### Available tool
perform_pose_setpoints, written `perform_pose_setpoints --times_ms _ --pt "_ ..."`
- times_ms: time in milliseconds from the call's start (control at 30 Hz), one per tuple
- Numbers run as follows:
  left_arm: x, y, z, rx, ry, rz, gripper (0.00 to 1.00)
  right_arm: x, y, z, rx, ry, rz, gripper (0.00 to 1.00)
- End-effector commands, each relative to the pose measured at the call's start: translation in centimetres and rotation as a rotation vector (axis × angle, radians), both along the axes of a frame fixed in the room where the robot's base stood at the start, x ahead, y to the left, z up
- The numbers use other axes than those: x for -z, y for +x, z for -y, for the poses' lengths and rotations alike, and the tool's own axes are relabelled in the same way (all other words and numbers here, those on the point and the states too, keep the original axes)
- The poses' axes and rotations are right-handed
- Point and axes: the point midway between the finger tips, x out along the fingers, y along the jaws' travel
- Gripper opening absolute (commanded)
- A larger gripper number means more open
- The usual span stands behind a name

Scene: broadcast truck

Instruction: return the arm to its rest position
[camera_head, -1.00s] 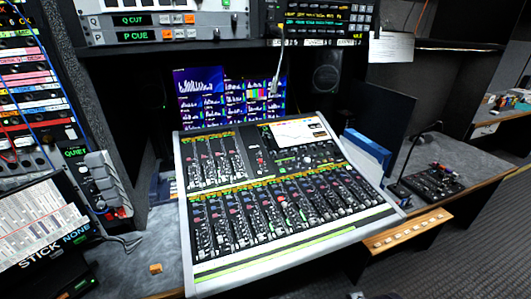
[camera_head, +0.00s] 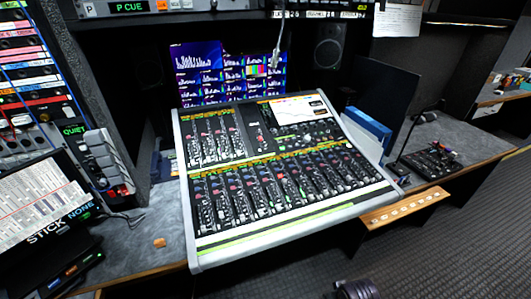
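A dark rounded part (camera_head: 357,289) pokes in at the bottom edge, right of centre. It is cut off by the frame, and I cannot tell whether it belongs to my arm. The large mixing console (camera_head: 290,215) stands in the middle of the desk, and nothing of mine touches it in view.
Screens (camera_head: 225,75) and a gooseneck microphone (camera_head: 279,45) are behind the console. A small orange block (camera_head: 159,243) lies on the left desk. A wooden ledge (camera_head: 405,207) juts out at right. The carpeted floor (camera_head: 450,265) is open at lower right.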

Motion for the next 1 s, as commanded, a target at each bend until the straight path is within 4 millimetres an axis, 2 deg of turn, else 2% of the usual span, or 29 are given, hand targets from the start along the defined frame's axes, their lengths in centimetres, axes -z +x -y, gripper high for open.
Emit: perform_pose_setpoints --times_ms 100,567,767,1000 --pt "0.0 -0.2 0.0 0.0 -0.001 -0.002 0.41 3.3 -0.1 0.1 -0.002 -0.004 -0.013 0.23" --pt "0.2 -2.4 0.0 0.0 0.001 -0.027 0.41 15.0 -2.0 1.0 -0.01 -0.015 -0.049 0.23" --pt "0.2 -2.0 0.0 0.0 0.001 -0.023 0.41 19.7 -3.7 1.5 -0.014 -0.02 -0.063 0.23" --pt "0.0 -0.6 0.0 0.0 0.0 -0.007 0.41 24.9 -6.4 2.4 -0.017 -0.027 -0.082 0.23"
